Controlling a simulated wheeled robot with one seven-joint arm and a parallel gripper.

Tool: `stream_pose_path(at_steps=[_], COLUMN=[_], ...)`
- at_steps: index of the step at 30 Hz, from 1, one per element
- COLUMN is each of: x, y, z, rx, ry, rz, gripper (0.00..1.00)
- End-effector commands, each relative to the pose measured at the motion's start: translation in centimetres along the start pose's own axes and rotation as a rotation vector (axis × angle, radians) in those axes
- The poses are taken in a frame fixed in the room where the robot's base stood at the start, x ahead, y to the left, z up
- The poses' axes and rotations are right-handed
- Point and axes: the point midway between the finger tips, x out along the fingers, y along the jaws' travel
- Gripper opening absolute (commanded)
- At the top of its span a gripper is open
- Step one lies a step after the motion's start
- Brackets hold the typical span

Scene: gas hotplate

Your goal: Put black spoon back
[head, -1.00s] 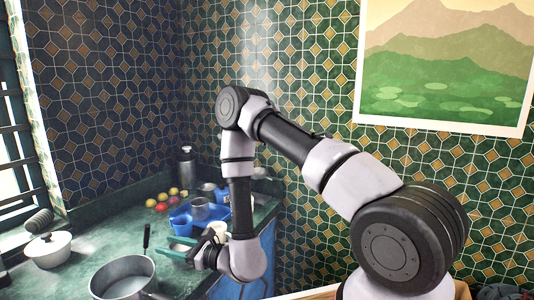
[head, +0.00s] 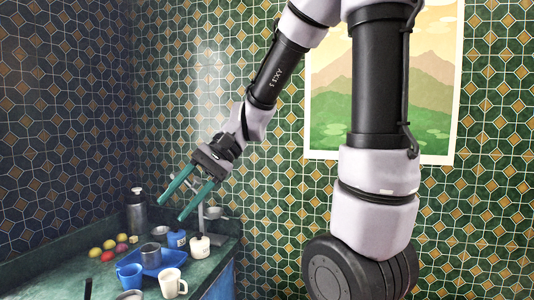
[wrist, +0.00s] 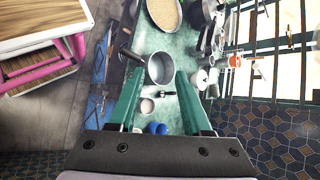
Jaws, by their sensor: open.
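My gripper (head: 171,209) is open and empty, its two long green fingers pointing down-left above the counter's far end. In the wrist view, my gripper (wrist: 159,72) spans the sight of a metal pot (wrist: 160,68) well below it. I cannot surely make out the black spoon. A thin black upright piece (head: 88,288) at the bottom left of the head view may be its handle. A small dark piece (wrist: 167,93) lies below the pot in the wrist view; I cannot tell what it is.
A blue tray (head: 151,271), a blue mug (head: 130,277), a white mug (head: 172,282), a metal flask (head: 136,212) and several fruits (head: 108,246) crowd the counter's corner. The tiled wall stands close behind. A pink-edged wooden unit (wrist: 45,45) shows in the wrist view.

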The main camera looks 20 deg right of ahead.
Motion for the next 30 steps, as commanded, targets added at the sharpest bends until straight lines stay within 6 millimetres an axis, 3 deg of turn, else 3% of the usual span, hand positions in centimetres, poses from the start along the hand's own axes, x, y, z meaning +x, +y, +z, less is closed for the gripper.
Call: stream_pose_path(at_steps=[9, 15, 19, 30], x=[-12.5, -17.9, -19.1, -19.1], y=[5.8, 7.3, 7.6, 7.6], z=[-0.3, 0.4, 0.7, 0.6], rx=[-0.208, -0.263, -0.274, -0.275], ry=[0.64, 0.897, 0.954, 0.956], rz=[0.226, 0.285, 0.299, 0.299], gripper=[0.49, 0.49, 0.49, 0.49])
